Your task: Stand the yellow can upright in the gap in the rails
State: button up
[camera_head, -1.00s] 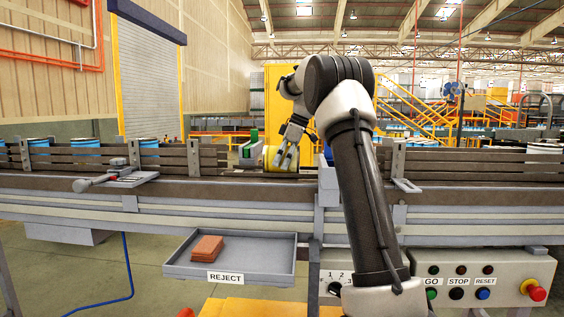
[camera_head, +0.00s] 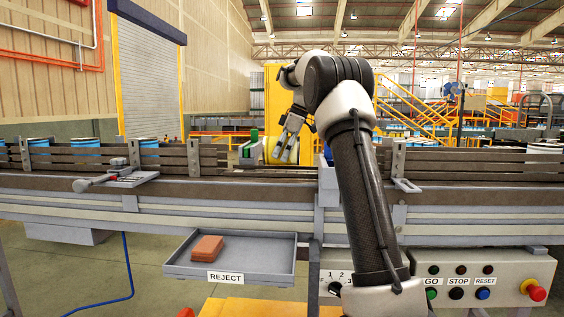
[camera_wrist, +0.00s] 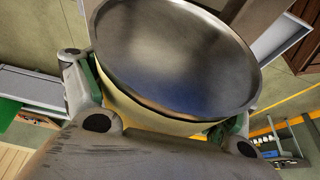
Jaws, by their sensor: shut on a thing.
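The yellow can (camera_head: 279,151) is in my gripper (camera_head: 287,148) at the lower rail stretch left of my arm in the head view. In the wrist view the can (camera_wrist: 155,119) sits between both fingers, its round grey metal end (camera_wrist: 175,55) towards the camera. My gripper is shut on its sides. In the head view the fingers cover part of the can, so its exact tilt is hard to tell. The gap in the rails (camera_head: 250,170) lies around and below the can; my arm hides its right side.
Slatted rails (camera_head: 90,160) run along the conveyor, with blue-banded cans (camera_head: 149,146) behind them at left. A green-topped device (camera_head: 254,140) stands close left of the held can. A clamp lever (camera_head: 100,180) sits on the front edge. A reject tray (camera_head: 270,268) holds a red-brown block (camera_head: 207,248).

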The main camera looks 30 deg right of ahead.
notch_tip(320, 180, up, 6)
jog(key=shift+r, duration=0.25)
notch_tip(320, 180, down, 9)
jog(key=shift+f, duration=0.15)
jog(key=shift+f, duration=0.1)
jog(key=o, duration=1.1)
jog(key=v, duration=1.2)
jog(key=shift+f, duration=0.1)
